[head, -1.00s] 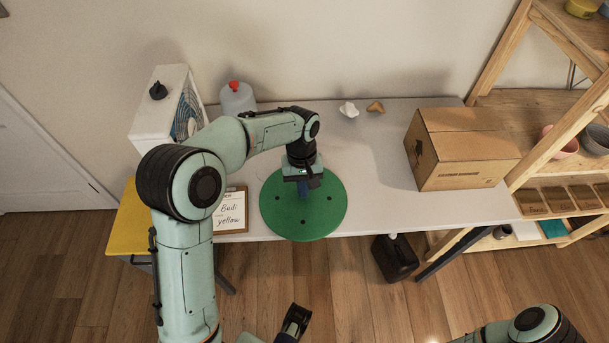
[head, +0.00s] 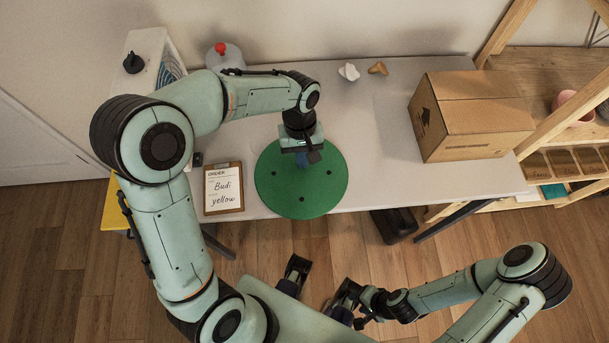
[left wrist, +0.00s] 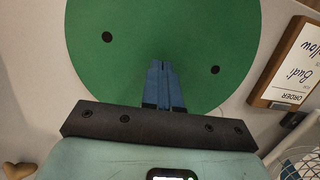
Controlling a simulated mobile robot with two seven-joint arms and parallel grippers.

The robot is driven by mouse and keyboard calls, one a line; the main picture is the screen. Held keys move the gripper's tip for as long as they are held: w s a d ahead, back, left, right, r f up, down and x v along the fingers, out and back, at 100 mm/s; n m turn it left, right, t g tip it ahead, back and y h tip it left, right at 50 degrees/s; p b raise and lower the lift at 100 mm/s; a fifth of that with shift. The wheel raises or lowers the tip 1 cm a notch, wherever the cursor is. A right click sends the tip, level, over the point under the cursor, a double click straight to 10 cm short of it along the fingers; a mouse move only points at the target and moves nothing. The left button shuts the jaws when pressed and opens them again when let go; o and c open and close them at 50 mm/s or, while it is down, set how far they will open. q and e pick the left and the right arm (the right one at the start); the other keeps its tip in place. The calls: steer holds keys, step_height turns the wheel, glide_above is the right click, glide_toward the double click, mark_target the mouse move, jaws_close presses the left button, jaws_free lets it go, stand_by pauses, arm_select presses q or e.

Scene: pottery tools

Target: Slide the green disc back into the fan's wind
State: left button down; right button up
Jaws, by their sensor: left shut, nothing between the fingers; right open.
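The green disc (head: 280,195) lies flat at the front of the table, its near rim at or slightly past the edge. It has small dark holes. My left gripper (head: 302,162) points down over the disc's middle, its blue fingers shut with nothing between them. In the left wrist view the closed fingertips (left wrist: 160,66) are over the disc (left wrist: 200,30); whether they touch it I cannot tell. The white fan (head: 143,70) stands at the back left, partly hidden by my left arm. My right gripper (head: 345,300) is open, low in front of the table, away from the disc.
An order clipboard (head: 223,188) reading "Budi yellow" lies left of the disc. A jug with a red cap (head: 221,48) stands behind my arm. A cardboard box (head: 470,115) is at the right. Two small pieces (head: 348,71) lie at the back. The table's middle is clear.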

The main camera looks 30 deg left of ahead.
mark_target(304, 185)
arm_select(q)
steer(key=s+d, duration=0.1)
steer(key=s, duration=0.1)
steer(key=s+d, duration=0.1)
steer(key=s, duration=0.1)
steer(key=shift+d+f, duration=0.35)
steer(key=shift+f, duration=0.05)
steer(key=shift+f+b, duration=0.3)
steer(key=shift+s+f, duration=0.15)
steer(key=shift+f, duration=0.05)
arm_select(e)
steer(key=shift+f, duration=0.35)
